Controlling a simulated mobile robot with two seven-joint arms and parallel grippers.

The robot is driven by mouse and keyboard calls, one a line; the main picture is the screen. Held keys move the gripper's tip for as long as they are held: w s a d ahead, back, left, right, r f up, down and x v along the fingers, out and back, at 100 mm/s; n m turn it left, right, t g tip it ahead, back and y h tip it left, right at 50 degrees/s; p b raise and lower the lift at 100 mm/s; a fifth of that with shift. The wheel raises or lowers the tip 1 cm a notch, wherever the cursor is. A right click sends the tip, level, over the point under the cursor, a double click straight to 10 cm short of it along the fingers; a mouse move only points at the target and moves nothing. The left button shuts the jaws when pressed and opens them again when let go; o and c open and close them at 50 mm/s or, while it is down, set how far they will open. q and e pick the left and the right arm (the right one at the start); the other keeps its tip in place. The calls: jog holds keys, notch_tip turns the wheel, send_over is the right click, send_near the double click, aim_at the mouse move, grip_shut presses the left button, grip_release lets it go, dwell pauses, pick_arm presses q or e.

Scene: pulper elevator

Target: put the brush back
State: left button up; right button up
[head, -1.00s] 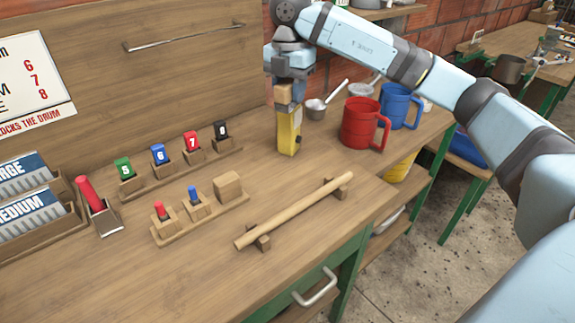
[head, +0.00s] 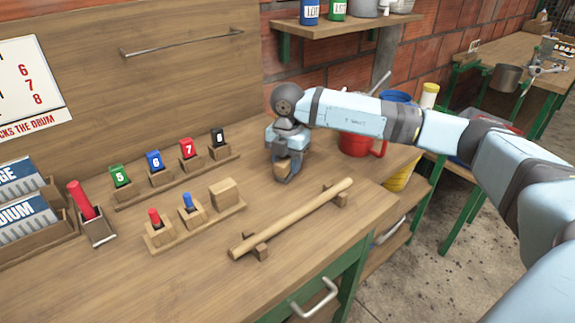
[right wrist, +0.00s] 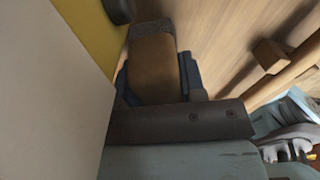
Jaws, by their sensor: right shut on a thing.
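My right gripper (head: 284,175) is shut on the brush (head: 282,168), a small brown wooden block, low over the bench near the rack ends. In the right wrist view the brush (right wrist: 153,75) sits between dark fingers, with a dark grey speckled band at its far end. I cannot tell whether it touches the bench. A yellow surface (right wrist: 92,25) shows close beside it in the right wrist view; in the head view my wrist covers that spot. My left gripper is not in view.
A wooden rod (head: 290,218) lies on two supports at the bench's front right. Racks with numbered blocks (head: 154,160) and small pegs (head: 187,202) stand to the left. A red mug (head: 352,145) is behind my right forearm. Bare bench lies between gripper and rod.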

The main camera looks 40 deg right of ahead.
jog(key=shift+f, duration=0.35)
jog(key=o, duration=1.1)
jog(key=shift+r, duration=0.2)
notch_tip(320, 180, up, 12)
jog(key=shift+f+p, duration=0.1)
jog(key=shift+p, duration=0.8)
